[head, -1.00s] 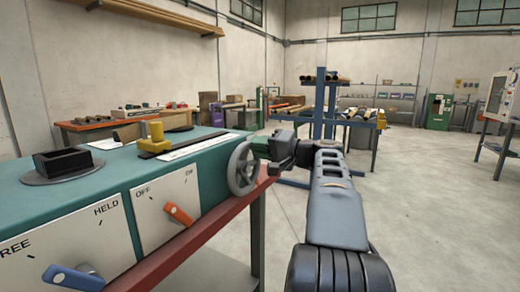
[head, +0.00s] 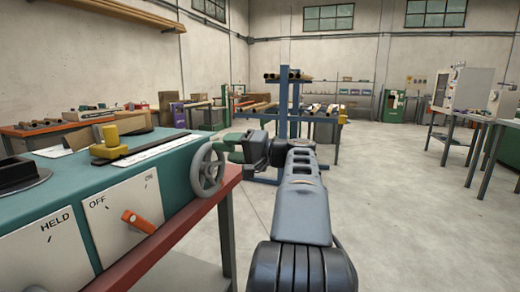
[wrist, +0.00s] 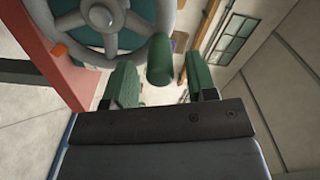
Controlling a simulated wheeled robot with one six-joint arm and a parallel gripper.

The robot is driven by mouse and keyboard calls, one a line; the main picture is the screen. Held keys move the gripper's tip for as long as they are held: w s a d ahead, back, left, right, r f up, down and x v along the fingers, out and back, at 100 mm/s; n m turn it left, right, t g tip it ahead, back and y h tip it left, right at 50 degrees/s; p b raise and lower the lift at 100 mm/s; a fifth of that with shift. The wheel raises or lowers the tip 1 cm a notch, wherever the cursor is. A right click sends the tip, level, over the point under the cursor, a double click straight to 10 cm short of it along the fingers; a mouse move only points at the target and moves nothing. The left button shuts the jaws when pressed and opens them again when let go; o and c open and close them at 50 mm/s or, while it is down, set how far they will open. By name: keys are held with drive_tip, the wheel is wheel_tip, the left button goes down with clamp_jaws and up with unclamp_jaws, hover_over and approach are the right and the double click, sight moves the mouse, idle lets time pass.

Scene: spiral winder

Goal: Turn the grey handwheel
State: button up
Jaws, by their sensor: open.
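The grey handwheel (head: 208,170) is on the end of the teal machine (head: 75,195), above a red edge. In the wrist view its hub and spokes (wrist: 102,17) fill the upper left. A green cylindrical handle (wrist: 160,60) stands out from the rim. My gripper (head: 236,145) is just right of the wheel in the head view. In the wrist view its two green fingers (wrist: 160,68) are apart, one on each side of the handle, with gaps showing. The handle's far end and any contact are hard to judge.
An orange lever (head: 138,221) is on the machine's OFF/ON panel. A blue rack (head: 288,115) with tubes stands beyond my arm. The floor to the right (head: 400,210) is clear.

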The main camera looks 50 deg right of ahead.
drive_tip(key=p+v, duration=0.2)
drive_tip(key=v, duration=0.9)
drive_tip(key=shift+w, duration=0.1)
